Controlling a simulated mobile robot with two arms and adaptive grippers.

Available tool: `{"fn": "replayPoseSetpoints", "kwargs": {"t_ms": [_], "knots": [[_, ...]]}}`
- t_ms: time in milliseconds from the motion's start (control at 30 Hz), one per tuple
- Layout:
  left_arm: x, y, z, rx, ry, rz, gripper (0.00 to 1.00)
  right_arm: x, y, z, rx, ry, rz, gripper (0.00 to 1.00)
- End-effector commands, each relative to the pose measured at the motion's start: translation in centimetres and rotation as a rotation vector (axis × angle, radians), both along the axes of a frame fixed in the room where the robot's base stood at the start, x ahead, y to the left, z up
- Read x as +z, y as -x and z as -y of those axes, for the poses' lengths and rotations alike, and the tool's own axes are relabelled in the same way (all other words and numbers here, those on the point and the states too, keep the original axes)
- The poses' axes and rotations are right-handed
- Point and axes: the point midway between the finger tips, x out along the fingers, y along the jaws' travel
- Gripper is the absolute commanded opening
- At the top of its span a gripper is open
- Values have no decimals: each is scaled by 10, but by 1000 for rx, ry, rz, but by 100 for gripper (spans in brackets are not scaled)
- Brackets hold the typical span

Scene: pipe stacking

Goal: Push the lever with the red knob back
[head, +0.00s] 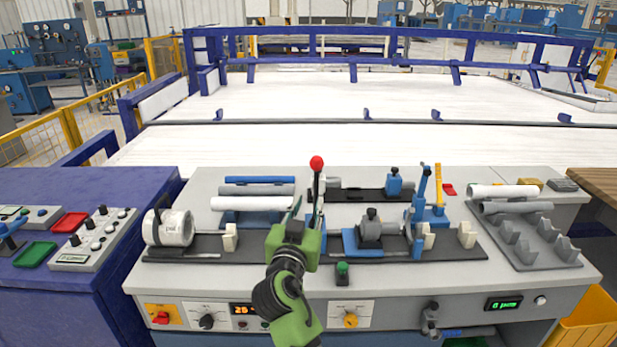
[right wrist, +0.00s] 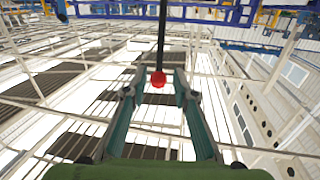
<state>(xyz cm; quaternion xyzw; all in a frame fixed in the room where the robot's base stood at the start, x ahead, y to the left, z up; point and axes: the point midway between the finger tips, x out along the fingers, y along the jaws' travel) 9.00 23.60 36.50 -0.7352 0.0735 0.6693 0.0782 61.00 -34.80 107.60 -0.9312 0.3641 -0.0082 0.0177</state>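The lever's red knob (head: 316,162) tops a dark, upright rod (head: 316,185) on the grey workbench. In the right wrist view the red knob (right wrist: 158,79) appears between my fingertips, with its dark rod (right wrist: 162,35) running to the top edge. My right gripper (head: 308,212) is at the lever, below the knob in the head view. The teal fingers of my right gripper (right wrist: 159,85) are apart, with gaps on both sides of the knob. I cannot tell whether a finger touches the lever. The lever's base is partly hidden by my gripper. My left gripper is not in view.
A white pipe fixture (head: 172,227) stands left on the bench (head: 200,275). Pipes (head: 254,190) lie behind my gripper. A blue and grey clamp (head: 372,238) stands just right, with a green button (head: 342,268) in front. A pipe rack (head: 538,245) is far right.

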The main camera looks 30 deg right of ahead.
Motion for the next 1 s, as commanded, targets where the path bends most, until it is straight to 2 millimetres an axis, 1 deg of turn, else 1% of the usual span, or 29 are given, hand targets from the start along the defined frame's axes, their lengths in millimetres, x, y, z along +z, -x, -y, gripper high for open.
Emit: {"fn": "replayPoseSetpoints", "kwargs": {"t_ms": [33,300,500,700,1000], "knots": [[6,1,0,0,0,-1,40,4,-7,7,-1,4,-1,26],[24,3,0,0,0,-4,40,5,-50,47,0,4,-3,26],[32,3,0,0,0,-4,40,2,-76,69,2,3,-3,26],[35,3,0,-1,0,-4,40,1,-88,80,3,2,-3,26],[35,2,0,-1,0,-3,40,0,-90,82,4,0,-3,26]]}}
